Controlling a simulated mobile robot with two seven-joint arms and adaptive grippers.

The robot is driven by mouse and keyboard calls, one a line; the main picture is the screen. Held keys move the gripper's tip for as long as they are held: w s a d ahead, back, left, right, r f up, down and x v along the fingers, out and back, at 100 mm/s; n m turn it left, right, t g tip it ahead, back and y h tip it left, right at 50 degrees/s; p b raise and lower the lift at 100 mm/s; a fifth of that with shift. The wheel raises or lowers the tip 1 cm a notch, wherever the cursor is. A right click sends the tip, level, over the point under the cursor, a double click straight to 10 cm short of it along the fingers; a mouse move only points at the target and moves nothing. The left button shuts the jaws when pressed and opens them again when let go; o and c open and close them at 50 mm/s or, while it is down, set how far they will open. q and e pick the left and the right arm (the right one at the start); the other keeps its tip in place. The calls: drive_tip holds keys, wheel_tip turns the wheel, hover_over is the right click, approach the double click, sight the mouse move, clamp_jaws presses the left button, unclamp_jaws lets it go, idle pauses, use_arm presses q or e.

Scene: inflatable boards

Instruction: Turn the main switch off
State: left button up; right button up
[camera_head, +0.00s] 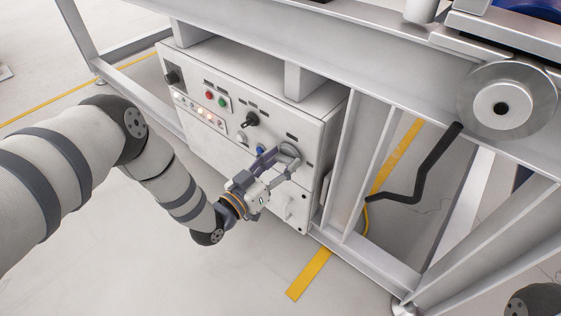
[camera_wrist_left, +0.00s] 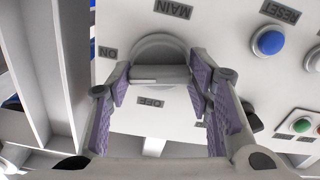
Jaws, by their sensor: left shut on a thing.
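The main switch (camera_head: 290,150) is a round grey rotary switch at the lower right of the control box front (camera_head: 235,85). In the left wrist view the switch (camera_wrist_left: 160,46) sits among the upside-down labels MAIN, ON and OFF, with ON to its left and OFF below it. My left gripper (camera_head: 279,161) is at the switch, its two purple-padded fingers on either side of the grey handle. It is shut on the handle, which lies crosswise between the fingers in the wrist view. Which label the handle points to I cannot tell. My right gripper is not in view.
A blue RESET button (camera_wrist_left: 269,40) is close beside the switch. A black knob (camera_head: 251,119) and red and green buttons (camera_head: 216,98) are farther left. A grey frame beam (camera_head: 310,55) runs above the box; a black crank (camera_head: 425,170) hangs to the right.

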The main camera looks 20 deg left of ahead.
use_arm(q)
drive_tip(key=n, duration=0.4)
drive_tip(key=shift+n, duration=0.3)
drive_tip(key=shift+n+b, duration=1.2)
drive_tip(key=shift+n, duration=4.1)
drive_tip(key=o, duration=1.1)
drive_tip(key=shift+o, duration=0.2)
drive_tip(key=shift+s, duration=0.1)
